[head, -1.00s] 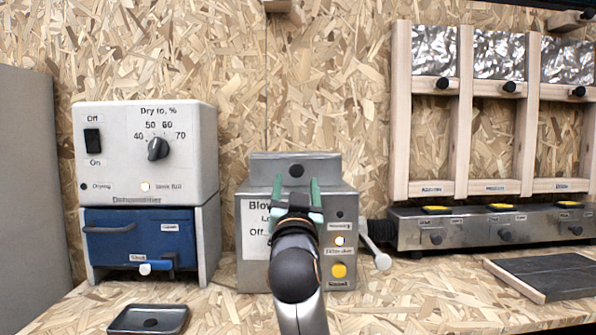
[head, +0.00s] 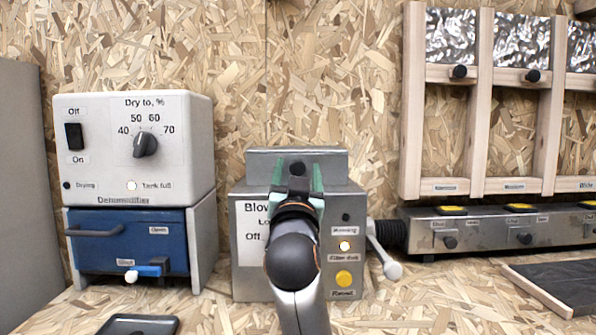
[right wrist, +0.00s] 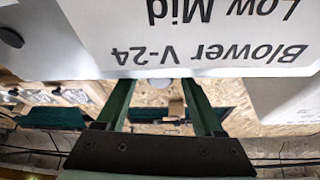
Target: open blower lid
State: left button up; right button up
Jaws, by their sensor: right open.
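The blower (head: 256,270) is a grey metal box on the bench in the middle of the head view. Its raised top part, the lid (head: 262,165), looks closed and has a round black knob (head: 297,167) on its front. My right gripper (head: 297,176) is in front of the lid, open, with one green finger on each side of the knob in the picture. I cannot tell whether the fingers touch it. The right wrist view shows the open fingers (right wrist: 160,92) under the blower's upside-down label (right wrist: 205,40). My left gripper is not in view.
A dehumidifier (head: 185,115) with a blue drawer (head: 130,250) stands left of the blower. A lever with a pale ball end (head: 392,270) and a black hose (head: 390,235) are at its right side. A wooden rack (head: 411,120) stands farther right. A dark tray (head: 140,325) lies front left.

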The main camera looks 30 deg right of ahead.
grip_shut()
dwell(0.5)
dwell(0.8)
